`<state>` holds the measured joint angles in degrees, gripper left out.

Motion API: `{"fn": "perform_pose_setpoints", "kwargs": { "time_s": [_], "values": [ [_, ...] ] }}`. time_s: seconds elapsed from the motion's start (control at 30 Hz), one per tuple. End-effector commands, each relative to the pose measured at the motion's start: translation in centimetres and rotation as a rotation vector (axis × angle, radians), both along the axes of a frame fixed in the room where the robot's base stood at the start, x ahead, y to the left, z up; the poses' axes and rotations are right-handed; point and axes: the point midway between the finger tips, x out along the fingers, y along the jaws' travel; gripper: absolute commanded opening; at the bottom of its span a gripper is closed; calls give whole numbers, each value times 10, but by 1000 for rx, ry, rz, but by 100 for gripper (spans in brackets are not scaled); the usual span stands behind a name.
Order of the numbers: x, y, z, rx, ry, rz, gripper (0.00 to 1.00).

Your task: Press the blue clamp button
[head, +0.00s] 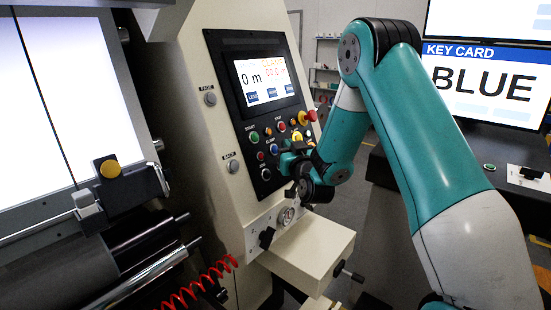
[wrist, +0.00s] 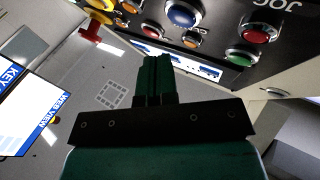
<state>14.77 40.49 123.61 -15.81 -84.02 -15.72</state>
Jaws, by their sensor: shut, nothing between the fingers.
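The blue clamp button (head: 274,148) is on the slanted control panel in the head view, just left of my gripper. It shows in the wrist view as a large round blue button (wrist: 183,14) with a metal ring, at the top edge. My gripper (head: 286,161) is in front of the lower right part of the panel and hides some of its controls. In the wrist view its green fingers (wrist: 155,60) are together and empty. The blue button lies beyond and slightly right of the fingertips, apart from them in the picture.
Other controls sit close by: a red button (wrist: 153,30), a green button (wrist: 240,58) and a red-and-yellow emergency stop (head: 306,117). A screen (head: 267,80) is above them. A cream box (head: 310,250) juts out below. A monitor (head: 484,85) reads BLUE.

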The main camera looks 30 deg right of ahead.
Motion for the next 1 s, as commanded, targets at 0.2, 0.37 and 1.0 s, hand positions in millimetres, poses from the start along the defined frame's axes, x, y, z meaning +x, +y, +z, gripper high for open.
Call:
{"fn": "perform_pose_setpoints", "kwargs": {
  "time_s": [0.2,0.37,1.0],
  "values": [
    [-11,-4,1,-1,-4,0,0],
    [-19,-5,5,-1,-5,1,0],
    [-34,-12,15,0,0,0,0]
  ]
}}
